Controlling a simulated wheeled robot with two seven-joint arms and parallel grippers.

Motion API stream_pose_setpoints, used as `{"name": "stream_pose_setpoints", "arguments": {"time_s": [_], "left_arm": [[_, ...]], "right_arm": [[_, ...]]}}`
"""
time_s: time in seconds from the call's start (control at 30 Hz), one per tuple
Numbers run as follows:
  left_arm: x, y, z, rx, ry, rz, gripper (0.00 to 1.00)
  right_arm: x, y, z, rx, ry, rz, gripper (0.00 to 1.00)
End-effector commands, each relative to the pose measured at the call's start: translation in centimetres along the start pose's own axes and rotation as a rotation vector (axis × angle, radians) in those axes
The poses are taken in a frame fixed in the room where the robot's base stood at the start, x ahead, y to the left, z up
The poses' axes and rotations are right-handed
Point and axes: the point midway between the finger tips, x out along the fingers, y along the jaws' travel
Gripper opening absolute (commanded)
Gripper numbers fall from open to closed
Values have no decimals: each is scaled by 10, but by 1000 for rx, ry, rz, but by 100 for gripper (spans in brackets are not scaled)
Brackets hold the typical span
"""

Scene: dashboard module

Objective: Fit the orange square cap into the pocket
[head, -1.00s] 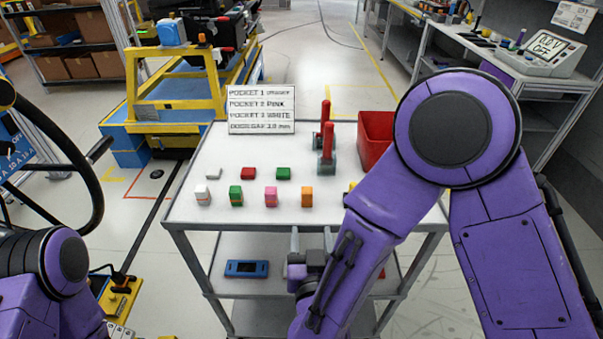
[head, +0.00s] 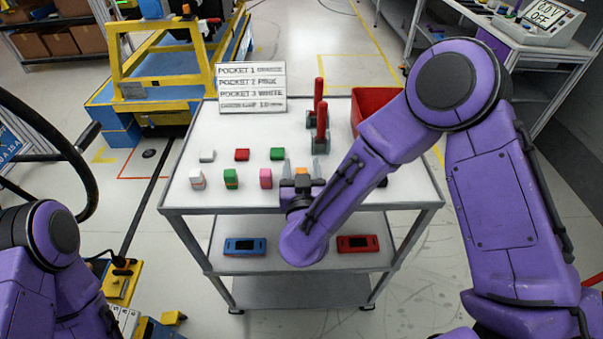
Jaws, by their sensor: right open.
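The orange square cap (head: 302,171) sits on the white top of the cart (head: 195,143), at the right end of the front row of caps. My right gripper (head: 302,165) is open at the cart's front edge. Its fingers stand on either side of the orange cap in this view; I cannot tell how close they are in depth. Its wrist hides the table just in front. The sign (head: 251,88) at the back reads pocket 1 orange, pocket 2 pink, pocket 3 white. No pocket can be made out. My left gripper is out of view.
White (head: 197,179), green (head: 231,178) and pink (head: 265,178) caps stand left of the orange one. Smaller white, red (head: 242,154) and green pieces lie behind. Red-handled clamps (head: 320,130) and a red bin (head: 372,103) stand at the back right. Blue and red devices lie below.

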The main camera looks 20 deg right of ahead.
Motion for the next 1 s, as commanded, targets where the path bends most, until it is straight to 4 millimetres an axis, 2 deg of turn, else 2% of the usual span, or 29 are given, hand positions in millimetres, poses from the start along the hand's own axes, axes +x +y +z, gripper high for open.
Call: {"name": "stream_pose_setpoints", "arguments": {"time_s": [0.17, 0.2, 0.37, 0.77, 0.87, 1.0], "left_arm": [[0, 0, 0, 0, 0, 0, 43], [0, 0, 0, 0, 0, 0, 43], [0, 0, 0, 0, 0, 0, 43], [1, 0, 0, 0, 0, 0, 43], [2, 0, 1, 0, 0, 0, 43], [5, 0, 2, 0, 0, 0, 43]], "right_arm": [[2, -1, 1, -1, 0, -3, 58], [1, -1, 1, -1, 0, -3, 55], [1, -1, 1, -1, 0, -3, 4], [1, -1, 0, -1, -1, -3, 3], [1, -1, -7, 0, 0, -4, 3], [0, -1, -30, 3, 5, -4, 3]]}}
